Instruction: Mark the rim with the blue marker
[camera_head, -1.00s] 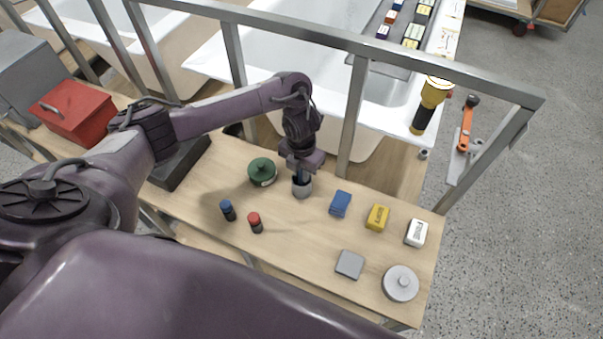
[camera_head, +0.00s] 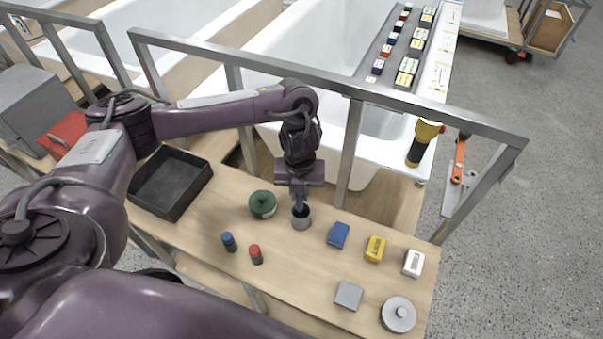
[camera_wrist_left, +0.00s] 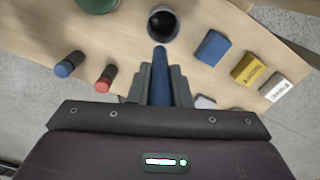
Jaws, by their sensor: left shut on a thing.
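My left gripper (camera_head: 299,192) is shut on a slim blue marker (camera_wrist_left: 160,82), which points down from the fingers. In the head view the marker (camera_head: 299,204) is over the mouth of a grey cup (camera_head: 301,222). In the wrist view its lower end meets the near edge of the cup (camera_wrist_left: 176,36); I cannot tell whether the tip is still inside. The nearest white bathtub's rim (camera_head: 392,156) runs behind the metal rail, beyond the bench. My right gripper is not in view.
The wooden bench (camera_head: 290,282) carries a green round container (camera_head: 262,204), blue-topped (camera_head: 228,242) and red-topped (camera_head: 255,254) cylinders, and blue (camera_head: 338,235), yellow (camera_head: 375,248) and white (camera_head: 413,263) blocks. A metal rail (camera_head: 345,85) stands between bench and tub. A yellow-and-black torch-like tool (camera_head: 424,142) hangs by the rail.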

